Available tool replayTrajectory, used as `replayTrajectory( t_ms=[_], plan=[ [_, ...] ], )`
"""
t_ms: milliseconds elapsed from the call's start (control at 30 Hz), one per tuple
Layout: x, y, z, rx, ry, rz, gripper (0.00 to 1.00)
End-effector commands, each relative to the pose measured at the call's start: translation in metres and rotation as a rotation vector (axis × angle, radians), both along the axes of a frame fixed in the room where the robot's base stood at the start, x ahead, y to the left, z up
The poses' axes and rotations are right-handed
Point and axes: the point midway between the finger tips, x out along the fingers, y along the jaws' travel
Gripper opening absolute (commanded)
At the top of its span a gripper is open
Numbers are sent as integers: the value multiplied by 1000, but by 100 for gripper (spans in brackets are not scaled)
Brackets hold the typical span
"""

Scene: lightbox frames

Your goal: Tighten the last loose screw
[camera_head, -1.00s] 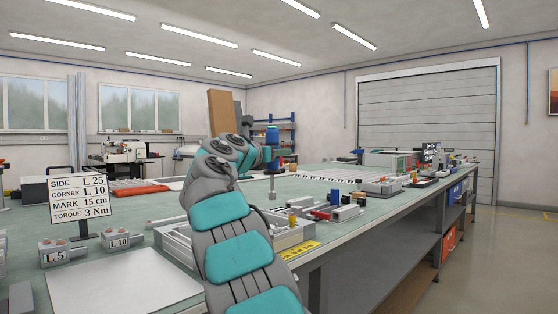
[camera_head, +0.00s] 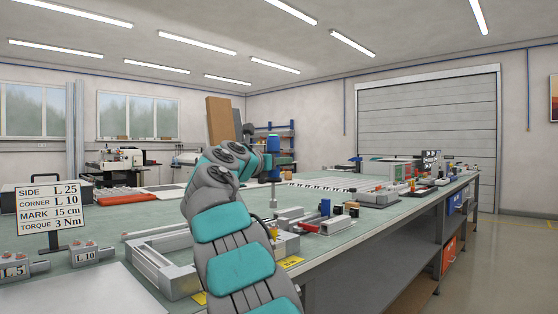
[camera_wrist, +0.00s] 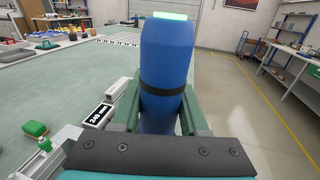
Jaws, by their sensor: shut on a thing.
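My gripper (camera_head: 272,161) is shut on a blue cylindrical tool (camera_head: 273,143). In the head view the tool stands upright above the workbench, with a thin shaft pointing down. In the wrist view my gripper (camera_wrist: 160,112) has a green finger on each side of the tool (camera_wrist: 167,65), which has a black band and a pale green lit top. A grey metal frame (camera_head: 156,264) lies on the bench, partly hidden behind my arm. The tool's tip appears apart from the frame. I cannot make out any loose screw.
A sign (camera_head: 51,207) reads SIDE L 25, CORNER L 10, MARK 15 cm, TORQUE 3 Nm. Blocks marked L 5 (camera_head: 14,270) and L 10 (camera_head: 86,256) sit near it. A measuring display (camera_wrist: 98,116) stands left of the tool. Open floor (camera_head: 480,260) lies right of the bench.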

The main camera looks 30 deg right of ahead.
Motion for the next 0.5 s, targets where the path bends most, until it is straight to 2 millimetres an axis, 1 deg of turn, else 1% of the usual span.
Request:
replayTrajectory(
  t_ms=[300,500],
  plan=[
    [0,-1,-28,-1,3,-2,0],
    [-1,-1,-35,0,0,-2,0]
  ],
)
